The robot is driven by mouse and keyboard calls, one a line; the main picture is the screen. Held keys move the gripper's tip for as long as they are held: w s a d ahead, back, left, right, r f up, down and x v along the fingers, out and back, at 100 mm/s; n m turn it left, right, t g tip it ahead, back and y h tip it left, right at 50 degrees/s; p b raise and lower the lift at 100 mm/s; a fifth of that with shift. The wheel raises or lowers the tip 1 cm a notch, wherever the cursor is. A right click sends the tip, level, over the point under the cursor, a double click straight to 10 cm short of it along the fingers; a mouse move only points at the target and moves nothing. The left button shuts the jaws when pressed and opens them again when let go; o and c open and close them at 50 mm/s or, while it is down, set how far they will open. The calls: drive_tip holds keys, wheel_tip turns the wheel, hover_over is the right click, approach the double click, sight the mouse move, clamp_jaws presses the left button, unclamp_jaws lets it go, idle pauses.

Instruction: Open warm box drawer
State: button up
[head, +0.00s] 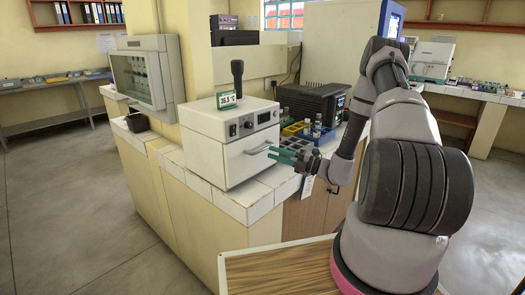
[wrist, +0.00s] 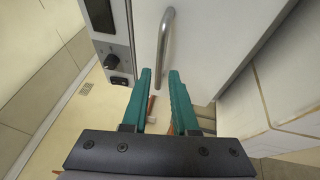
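The warm box (head: 207,148) is a white cabinet on the tiled counter, with a black knob, a small display and a green-edged 36.5 °C sign on top. Its drawer front (head: 243,164) looks shut, below the control panel. The drawer's curved metal handle (head: 259,149) also shows in the wrist view (wrist: 165,38), running down towards my gripper. My gripper (head: 269,153) is at the handle, with its teal fingers apart. In the wrist view my gripper (wrist: 160,73) has the handle's near end between its fingertips; I cannot tell whether they touch it.
A blue rack of small bottles (head: 314,131) and a black device (head: 313,102) stand on the counter right of the box, close to my arm. A white glass-fronted cabinet (head: 145,75) stands at left. The floor (head: 75,210) at left is clear.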

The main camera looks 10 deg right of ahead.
sight(263, 150)
drive_tip(key=shift+x, duration=2.6)
clamp_jaws()
